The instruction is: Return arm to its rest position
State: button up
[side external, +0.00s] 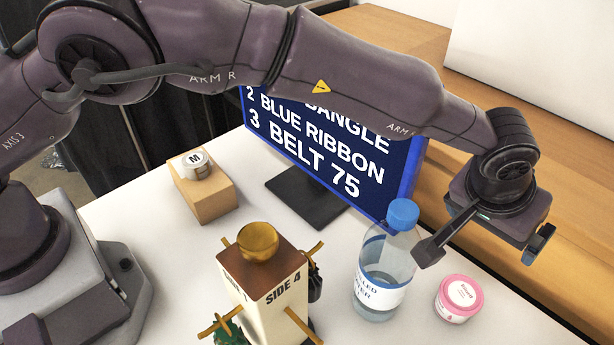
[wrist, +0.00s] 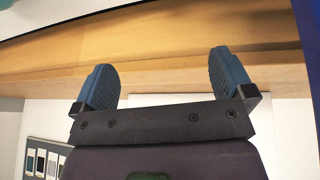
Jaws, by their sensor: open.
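My gripper (side external: 484,250) is at the right in the side external view, above the table's right side and near the wooden ledge behind it. Its two fingers are spread wide with nothing between them. My arm reaches across the top of the scene from the left.
A pink jar (side external: 458,299) stands below my gripper. A box marked SIDE 4 (side external: 266,278) with pegs and a gold ball (side external: 258,242) stands front centre. A sign screen (side external: 330,160) stands behind.

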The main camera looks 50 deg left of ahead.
jog(key=w+a+r+n+t+h, duration=0.1)
jog(key=w+a+r+n, duration=0.15)
jog(key=r, duration=0.65)
jog(key=w+a+r+n+t+h, duration=0.1)
jog(key=w+a+r+n, duration=0.2)
jog(key=r, duration=0.6)
jog(key=s+a+r+t, duration=0.2)
jog(key=s+a+r, duration=0.1)
jog(key=a+r, duration=0.95)
jog(key=s+a+f, duration=0.1)
jog(key=s+a, duration=0.5)
jog(key=a, duration=0.3)
jog(key=s+a+f+m+g+y, duration=0.1)
jog(key=s+a+f, duration=0.3)
jog(key=s, duration=0.3)
jog(key=s+a+f+m+g+y, duration=0.1)
jog(key=s+a+f+m, duration=0.1)
jog(key=s, duration=0.6)
jog(key=s+a+f+m+g+y, duration=0.1)
jog(key=s+a+f, duration=0.4)
jog(key=s+a, duration=0.1)
jog(key=shift+s+a+f, duration=0.25)
jog(key=shift+s+f, duration=0.05)
jog(key=shift+s, duration=0.55)
jog(key=shift+m, duration=0.25)
